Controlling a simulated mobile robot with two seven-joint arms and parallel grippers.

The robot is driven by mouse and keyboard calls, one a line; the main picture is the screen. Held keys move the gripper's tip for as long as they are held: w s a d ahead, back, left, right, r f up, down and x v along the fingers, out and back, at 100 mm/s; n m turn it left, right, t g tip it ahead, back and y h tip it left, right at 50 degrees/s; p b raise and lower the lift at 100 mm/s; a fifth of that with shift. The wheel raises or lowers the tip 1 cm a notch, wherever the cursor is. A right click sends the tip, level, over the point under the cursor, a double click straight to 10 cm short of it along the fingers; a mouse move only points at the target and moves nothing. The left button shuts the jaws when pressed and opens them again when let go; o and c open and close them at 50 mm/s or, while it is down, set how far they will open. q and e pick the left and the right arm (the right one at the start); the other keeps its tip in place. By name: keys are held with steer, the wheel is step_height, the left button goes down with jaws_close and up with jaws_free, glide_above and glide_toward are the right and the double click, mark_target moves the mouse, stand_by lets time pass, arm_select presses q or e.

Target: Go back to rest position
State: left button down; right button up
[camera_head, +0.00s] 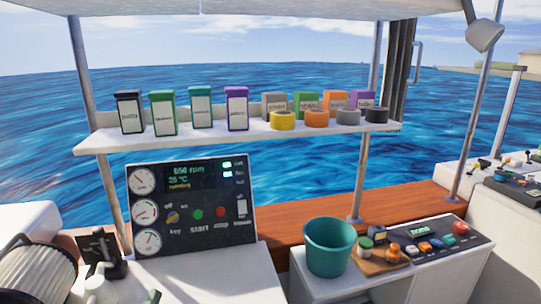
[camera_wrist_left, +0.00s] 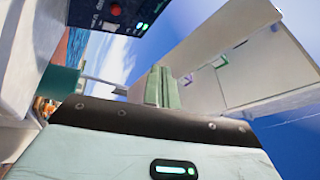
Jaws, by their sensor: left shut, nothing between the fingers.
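My left gripper (camera_wrist_left: 163,76) shows in the wrist view, with its two greenish fingers together and nothing between them. It is clear of the dark control panel (camera_wrist_left: 115,15) at the top of that view. In the head view, pale and dark shapes at the lower left overlap the engine parts, and I cannot clearly pick out the gripper's fingers there. My right gripper is in neither view.
The gauge panel (camera_head: 190,206) stands below a white shelf (camera_head: 240,137) with several boxes and tape rolls. A teal bucket (camera_head: 329,247) stands beside a small wooden tray with jars. A ribbed cylinder (camera_head: 35,275) is at lower left.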

arm_select(q)
steer(key=s+f+n+g+y, duration=0.1)
steer(key=s+f+n+g, duration=0.5)
steer(key=s+f, duration=0.75)
steer(key=s+d+f+n+g+h, duration=0.1)
steer(key=s+d+f+n+g, duration=0.1)
steer(key=s+f, duration=0.4)
steer(key=s+d+f+n+g, duration=0.3)
steer(key=s+f, duration=0.3)
steer(key=s, duration=0.7)
steer(key=shift+d+f+n+g+h, duration=0.25)
steer(key=shift+n+g+h, duration=0.15)
steer(key=shift+n+g, duration=0.3)
